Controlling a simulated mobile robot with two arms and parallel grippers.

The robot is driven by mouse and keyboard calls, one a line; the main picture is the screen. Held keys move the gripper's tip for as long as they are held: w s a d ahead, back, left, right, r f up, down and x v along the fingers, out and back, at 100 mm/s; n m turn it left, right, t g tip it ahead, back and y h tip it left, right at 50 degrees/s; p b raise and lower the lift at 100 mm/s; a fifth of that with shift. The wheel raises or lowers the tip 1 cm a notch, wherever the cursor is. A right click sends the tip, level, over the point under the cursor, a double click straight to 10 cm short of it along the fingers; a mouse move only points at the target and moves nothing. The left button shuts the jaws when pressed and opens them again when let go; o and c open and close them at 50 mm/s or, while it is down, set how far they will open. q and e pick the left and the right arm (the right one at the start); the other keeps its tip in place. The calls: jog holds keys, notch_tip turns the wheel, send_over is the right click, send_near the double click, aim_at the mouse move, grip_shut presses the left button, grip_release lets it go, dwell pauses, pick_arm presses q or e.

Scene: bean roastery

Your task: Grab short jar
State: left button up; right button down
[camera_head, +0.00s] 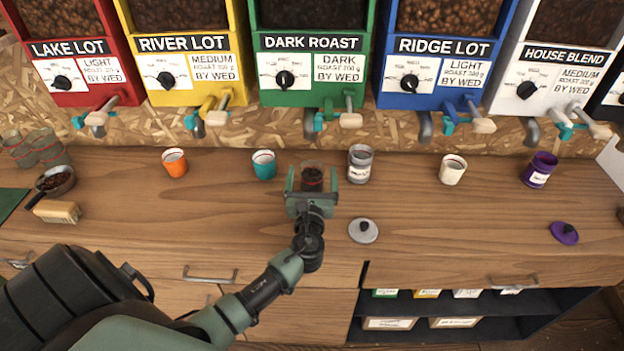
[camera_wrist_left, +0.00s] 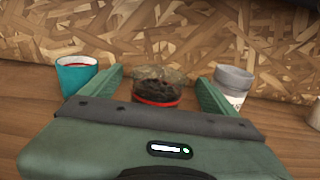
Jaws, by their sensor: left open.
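A short clear jar (camera_head: 312,178) with dark beans and a red band stands on the wooden counter below the green dispenser. My left gripper (camera_head: 312,181) is open, with one finger on each side of the jar. In the left wrist view the jar (camera_wrist_left: 157,87) sits between the two green fingers (camera_wrist_left: 158,92), and its lower part is hidden behind the gripper body. I cannot tell whether the fingers touch it. My right gripper is not in view.
A teal cup (camera_head: 264,165) stands left of the gripper and a grey labelled jar (camera_head: 360,165) close on its right. A grey lid (camera_head: 363,231) lies nearer the front edge. An orange cup (camera_head: 174,163) and a cream cup (camera_head: 452,170) stand farther out. Dispenser spouts hang behind.

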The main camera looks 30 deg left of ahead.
aim_at(312, 163)
pick_arm(q)
jog(key=x, duration=0.4)
jog(key=shift+a+p, duration=0.1)
jog(key=shift+p, duration=0.25)
jog(key=shift+w+a+f, duration=0.1)
jog(key=shift+w+a, duration=0.1)
jog(key=shift+w, duration=0.15)
jog(key=c, duration=1.5)
jog(key=shift+c, duration=0.9)
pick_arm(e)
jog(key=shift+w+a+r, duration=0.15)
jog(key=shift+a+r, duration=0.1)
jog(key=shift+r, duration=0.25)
